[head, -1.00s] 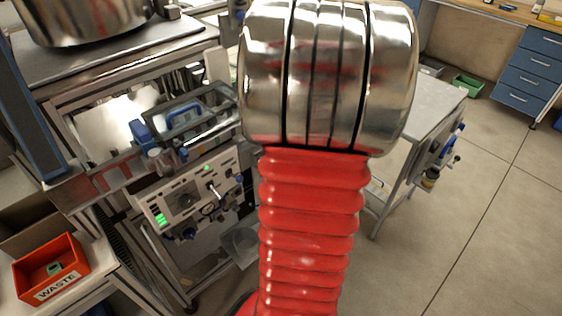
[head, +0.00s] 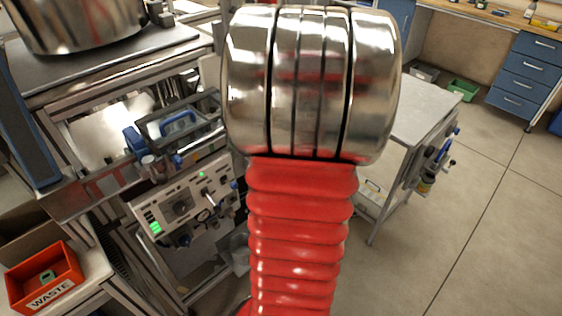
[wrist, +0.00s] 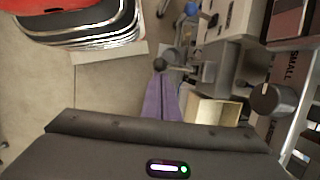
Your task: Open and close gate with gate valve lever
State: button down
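In the head view, a control panel (head: 183,205) with a green-lit display stands left of my red arm. A small silver lever (head: 209,197) sticks out of its face; I cannot tell for sure that it is the gate valve lever. A frame with a blue handle (head: 178,122), perhaps the gate, sits above the panel. In the wrist view, a dark ball-ended lever (wrist: 160,65) points left from grey equipment, just beyond my gripper (wrist: 165,145).
A large steel pot (head: 75,25) stands on the bench at the upper left. An orange WASTE bin (head: 42,278) is at the lower left. A grey table (head: 425,105) stands right of my arm. The floor at the right is clear.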

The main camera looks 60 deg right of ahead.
jog(key=shift+a+r, duration=0.1)
jog(key=shift+r, duration=0.75)
jog(key=v, duration=1.3)
jog(key=shift+s+d+r, duration=0.2)
jog(key=shift+d+r, duration=0.05)
jog(key=shift+d, duration=0.1)
dwell(0.4)
